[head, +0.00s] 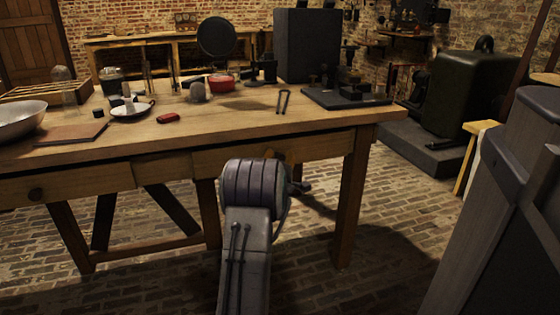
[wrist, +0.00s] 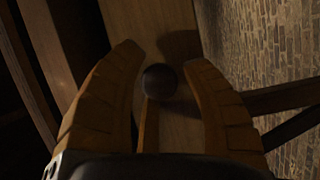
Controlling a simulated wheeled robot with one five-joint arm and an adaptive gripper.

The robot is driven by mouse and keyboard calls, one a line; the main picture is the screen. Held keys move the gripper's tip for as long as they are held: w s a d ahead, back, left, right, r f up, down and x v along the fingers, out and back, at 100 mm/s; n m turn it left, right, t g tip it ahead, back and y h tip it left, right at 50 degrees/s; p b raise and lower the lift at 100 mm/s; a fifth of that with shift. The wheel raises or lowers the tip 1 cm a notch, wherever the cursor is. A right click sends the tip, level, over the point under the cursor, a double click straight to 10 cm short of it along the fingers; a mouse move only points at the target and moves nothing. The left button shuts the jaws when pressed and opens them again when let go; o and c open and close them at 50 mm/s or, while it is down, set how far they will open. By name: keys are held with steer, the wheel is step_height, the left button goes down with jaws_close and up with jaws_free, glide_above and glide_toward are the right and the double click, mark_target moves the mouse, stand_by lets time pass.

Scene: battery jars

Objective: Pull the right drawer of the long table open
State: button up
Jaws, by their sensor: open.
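The long wooden table (head: 240,128) stands in front of me, with drawer fronts along its near side. The right drawer (head: 325,148) is partly hidden behind my arm; it looks shut or nearly so. In the wrist view its wooden front (wrist: 140,22) carries a dark round knob (wrist: 160,80). My gripper (wrist: 163,62) is open, with one orange finger on each side of the knob. A gap shows between the knob and the fingers, more clearly on the right. In the head view, the knob and most of my gripper (head: 275,155) are hidden by my arm.
The left drawer (head: 85,185) has its own dark knob (head: 36,194). Table legs (head: 353,200) flank my arm. The brick floor (head: 150,285) in front is clear.

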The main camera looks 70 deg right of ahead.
steer(key=shift+d, duration=0.1)
steer(key=shift+c, duration=0.3)
jaws_close()
